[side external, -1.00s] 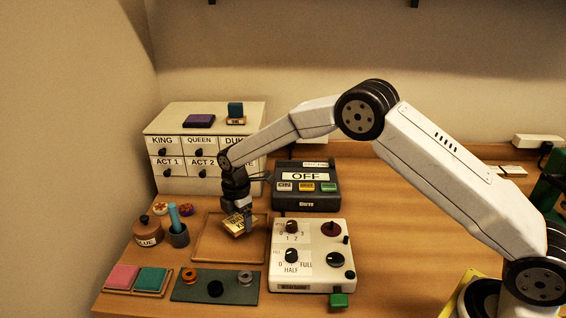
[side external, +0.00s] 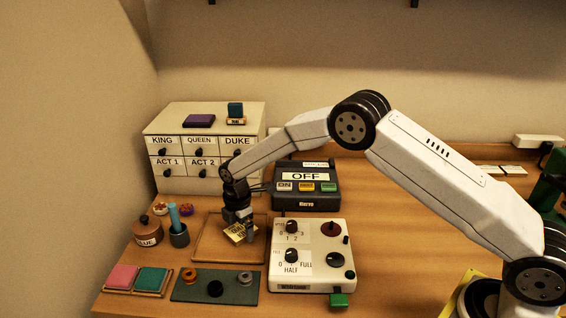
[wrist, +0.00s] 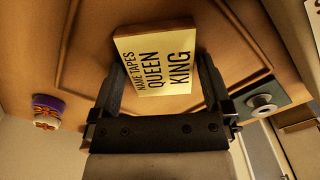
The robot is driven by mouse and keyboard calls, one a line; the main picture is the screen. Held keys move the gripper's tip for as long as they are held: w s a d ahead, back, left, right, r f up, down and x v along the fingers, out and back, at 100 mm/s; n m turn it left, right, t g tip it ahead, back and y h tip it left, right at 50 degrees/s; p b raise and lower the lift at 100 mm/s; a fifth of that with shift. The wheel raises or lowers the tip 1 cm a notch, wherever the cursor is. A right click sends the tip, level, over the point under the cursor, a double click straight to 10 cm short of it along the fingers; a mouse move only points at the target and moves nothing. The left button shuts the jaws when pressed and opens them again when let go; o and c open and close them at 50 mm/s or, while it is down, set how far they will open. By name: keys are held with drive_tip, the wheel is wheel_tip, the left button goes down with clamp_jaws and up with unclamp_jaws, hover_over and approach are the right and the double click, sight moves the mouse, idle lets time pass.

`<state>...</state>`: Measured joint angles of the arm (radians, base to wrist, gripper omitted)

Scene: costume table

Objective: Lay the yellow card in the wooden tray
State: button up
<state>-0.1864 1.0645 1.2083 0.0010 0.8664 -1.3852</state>
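The yellow card (side external: 237,233), printed NAME TAPES, QUEEN and KING, is between the fingers of my gripper (side external: 243,232). In the wrist view the card (wrist: 160,62) spans the gap between both fingers of my gripper (wrist: 162,75), which is shut on it. The card is tilted in the side view. The wooden tray (side external: 207,250) is a shallow rimmed rectangle on the table. My gripper and the card are over its right part, low. I cannot tell whether the card touches the tray floor. The tray also fills much of the wrist view (wrist: 85,60).
A white control box (side external: 312,272) with knobs stands close right of the tray. A dark OFF box (side external: 305,200) and a labelled drawer cabinet (side external: 188,184) are behind. A glue pot (side external: 147,232) and grey cup (side external: 179,236) stand left; a green mat (side external: 235,292) lies in front.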

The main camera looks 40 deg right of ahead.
sight(241, 230)
drive_tip(key=shift+r, duration=0.15)
wheel_tip(241, 230, up, 12)
idle(0.7)
idle(0.5)
drive_tip(key=s+d+m, duration=0.2)
drive_tip(key=s+m, duration=0.1)
drive_tip(key=s, duration=0.1)
drive_tip(key=s+d+r+m+t, duration=0.1)
drive_tip(key=s+d+m, duration=0.1)
drive_tip(key=s+m, duration=0.1)
drive_tip(key=s+d+m, duration=0.2)
drive_tip(key=s+m, duration=0.1)
drive_tip(key=s, duration=0.2)
drive_tip(key=shift+d+r, duration=0.3)
drive_tip(key=shift+r, duration=0.05)
drive_tip(key=s+d+f+m, duration=0.1)
drive_tip(key=s+m, duration=0.3)
drive_tip(key=s, duration=0.4)
drive_tip(key=s+d+f+m+t, duration=0.1)
drive_tip(key=s+d+m, duration=0.2)
drive_tip(key=s+m, duration=0.2)
drive_tip(key=s, duration=0.3)
drive_tip(key=shift+t, duration=0.3)
